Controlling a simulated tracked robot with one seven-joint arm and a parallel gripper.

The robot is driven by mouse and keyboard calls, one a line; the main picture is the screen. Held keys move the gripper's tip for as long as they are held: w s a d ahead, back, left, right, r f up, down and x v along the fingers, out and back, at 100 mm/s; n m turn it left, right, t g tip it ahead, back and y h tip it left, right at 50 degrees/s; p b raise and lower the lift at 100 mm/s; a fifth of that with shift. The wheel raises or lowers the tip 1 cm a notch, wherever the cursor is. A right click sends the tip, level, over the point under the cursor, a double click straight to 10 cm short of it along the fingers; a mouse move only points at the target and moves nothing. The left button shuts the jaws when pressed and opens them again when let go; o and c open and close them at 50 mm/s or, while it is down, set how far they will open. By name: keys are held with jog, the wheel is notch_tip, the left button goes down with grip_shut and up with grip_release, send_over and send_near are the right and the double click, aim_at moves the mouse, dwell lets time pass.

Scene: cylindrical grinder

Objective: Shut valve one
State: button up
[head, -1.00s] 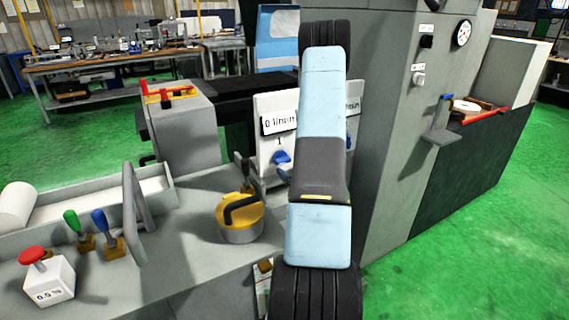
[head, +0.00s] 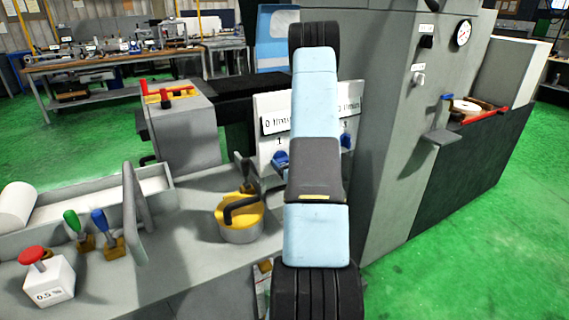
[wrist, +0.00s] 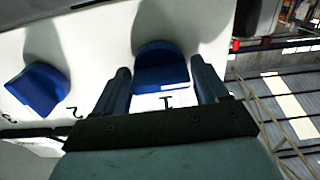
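A white panel (head: 270,105) carries blue valve handles. The valve one handle (head: 281,160) sits under the numeral 1, left of my arm in the head view. In the wrist view this blue handle (wrist: 160,68) lies between the two fingers of my gripper (wrist: 160,70), with the upside-down numeral 1 just below it. My gripper is open, with visible gaps on both sides of the handle. In the head view my gripper cannot be made out behind my arm. The display above valve one reads 0 l/min.
The valve two handle (wrist: 38,90) is to the left in the wrist view. Another blue handle (head: 346,140) shows right of my arm. A yellow-topped knob (head: 240,215) stands on the grey ledge in front of the panel. A tall grey cabinet (head: 400,130) rises at the right.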

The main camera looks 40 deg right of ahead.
jog(key=c, duration=0.7)
jog(key=m, duration=0.4)
jog(key=shift+m, duration=0.3)
jog(key=m, duration=0.4)
jog(key=shift+m, duration=0.3)
jog(key=m, duration=0.4)
jog(key=shift+s+d+m, duration=0.1)
jog(key=shift+m, duration=0.2)
jog(key=shift+f+m, duration=0.1)
jog(key=shift+m, duration=2.1)
